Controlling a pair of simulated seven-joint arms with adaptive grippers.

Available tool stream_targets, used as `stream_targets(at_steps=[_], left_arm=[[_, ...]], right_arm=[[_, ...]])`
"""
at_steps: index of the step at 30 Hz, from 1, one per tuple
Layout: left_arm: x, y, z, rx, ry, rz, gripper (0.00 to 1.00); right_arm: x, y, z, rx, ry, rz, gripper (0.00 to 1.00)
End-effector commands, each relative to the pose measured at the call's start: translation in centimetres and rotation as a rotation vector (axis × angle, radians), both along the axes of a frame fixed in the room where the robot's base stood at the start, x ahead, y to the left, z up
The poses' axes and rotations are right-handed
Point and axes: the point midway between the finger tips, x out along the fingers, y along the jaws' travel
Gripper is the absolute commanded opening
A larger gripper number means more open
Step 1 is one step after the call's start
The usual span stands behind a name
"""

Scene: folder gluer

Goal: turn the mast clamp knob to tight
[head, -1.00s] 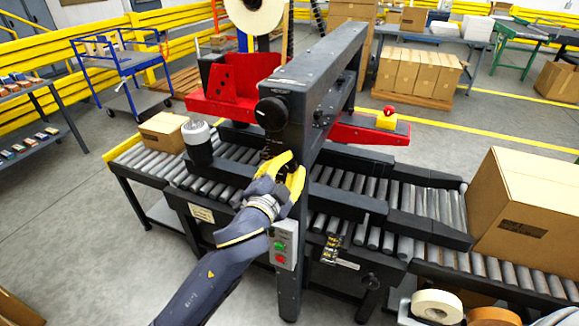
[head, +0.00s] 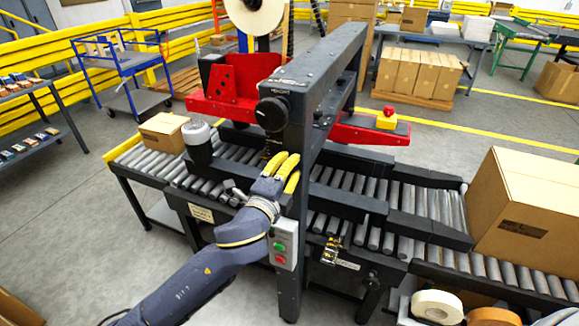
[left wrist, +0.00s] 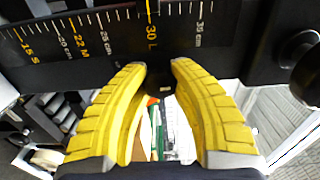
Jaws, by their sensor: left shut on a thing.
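My left gripper (head: 283,165) reaches the dark mast (head: 293,200) of the machine from the front left, below a large round black dial (head: 272,113). In the left wrist view its two yellow fingers (left wrist: 158,80) close around a small dark knob-like piece (left wrist: 160,85), which I take for the mast clamp knob. The fingers hide much of it, and its tight or loose marking cannot be read. A dark ruler bar (left wrist: 110,28) with size marks lies just beyond the fingertips. My right gripper is not in view.
A roller conveyor (head: 130,160) runs beneath the mast, with a small carton (head: 163,131) at left and a large carton (head: 520,215) at right. A button box (head: 284,244) is close beside my left forearm. A red arm (head: 370,134) is behind the mast.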

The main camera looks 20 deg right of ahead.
Motion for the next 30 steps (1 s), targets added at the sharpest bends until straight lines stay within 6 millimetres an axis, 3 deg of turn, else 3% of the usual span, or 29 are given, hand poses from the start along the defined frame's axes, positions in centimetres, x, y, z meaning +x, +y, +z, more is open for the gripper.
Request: stream_targets(at_steps=[18, 19, 26, 30], left_arm=[[0.22, 0.21, -0.12, 0.03, -0.02, 0.007, 0.0], [0.22, 0.21, -0.12, 0.03, -0.02, 0.007, 0.28], [0.11, 0.1, -0.04, 0.027, -0.02, 0.004, 0.55], [0.07, 0.07, -0.01, 0.027, -0.02, 0.003, 0.55]], right_arm=[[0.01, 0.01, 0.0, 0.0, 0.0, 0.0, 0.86], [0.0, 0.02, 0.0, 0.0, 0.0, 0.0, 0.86], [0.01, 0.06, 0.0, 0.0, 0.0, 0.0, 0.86], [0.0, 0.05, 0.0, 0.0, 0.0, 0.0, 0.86]])
